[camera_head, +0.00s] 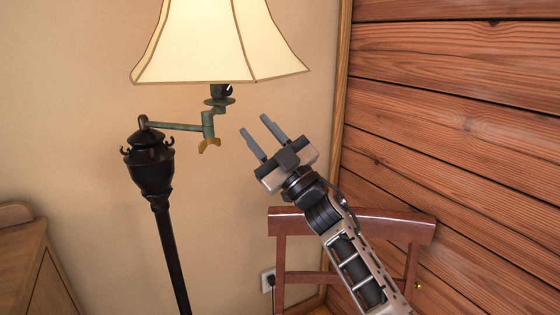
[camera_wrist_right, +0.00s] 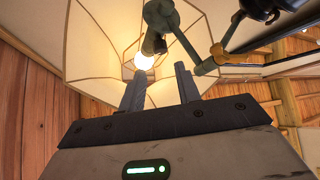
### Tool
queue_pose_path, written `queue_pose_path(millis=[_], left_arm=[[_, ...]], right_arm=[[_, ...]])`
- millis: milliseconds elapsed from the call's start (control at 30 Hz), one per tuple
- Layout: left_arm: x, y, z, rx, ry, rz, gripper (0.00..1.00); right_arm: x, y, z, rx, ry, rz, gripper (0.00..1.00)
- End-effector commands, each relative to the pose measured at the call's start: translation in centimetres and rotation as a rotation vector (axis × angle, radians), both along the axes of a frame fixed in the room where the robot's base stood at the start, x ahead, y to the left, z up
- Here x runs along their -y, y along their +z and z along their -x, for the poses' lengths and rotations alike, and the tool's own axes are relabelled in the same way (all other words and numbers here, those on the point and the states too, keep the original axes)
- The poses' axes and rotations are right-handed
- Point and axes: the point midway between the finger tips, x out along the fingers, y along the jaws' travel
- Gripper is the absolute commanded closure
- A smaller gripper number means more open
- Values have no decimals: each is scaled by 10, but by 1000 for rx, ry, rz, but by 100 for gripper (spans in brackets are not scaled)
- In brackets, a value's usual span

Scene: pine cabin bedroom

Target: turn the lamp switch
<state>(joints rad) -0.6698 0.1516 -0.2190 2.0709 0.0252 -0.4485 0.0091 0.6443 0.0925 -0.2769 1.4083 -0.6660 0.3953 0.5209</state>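The floor lamp has a black post (camera_head: 152,170), a greenish swing arm (camera_head: 175,126) and a cream shade (camera_head: 215,45). A small brass key-shaped switch (camera_head: 210,146) hangs at the lower end of the swing arm's joint. My right gripper (camera_head: 255,125) is open and empty, to the right of the switch and apart from it, below the shade's right side. In the right wrist view, its two fingers (camera_wrist_right: 160,69) point up toward the shade (camera_wrist_right: 90,50). A glowing bulb (camera_wrist_right: 144,62) shows behind them. My left gripper is not in view.
A reddish wooden chair (camera_head: 350,218) stands behind my right arm, near the plank wall (camera_head: 470,120). A wooden cabinet (camera_head: 35,265) is at the lower left. A wall outlet (camera_head: 268,280) sits low by the chair.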

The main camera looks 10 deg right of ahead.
Motion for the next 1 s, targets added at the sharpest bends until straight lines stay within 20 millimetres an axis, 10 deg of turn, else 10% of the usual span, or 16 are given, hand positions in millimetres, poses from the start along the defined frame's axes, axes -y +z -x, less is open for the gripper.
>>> queue_pose_path(millis=[800,1000], left_arm=[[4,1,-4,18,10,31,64],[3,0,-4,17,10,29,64]], right_arm=[[33,-42,41,-6,-3,-3,67],[45,-113,56,-198,-76,-69,67]])
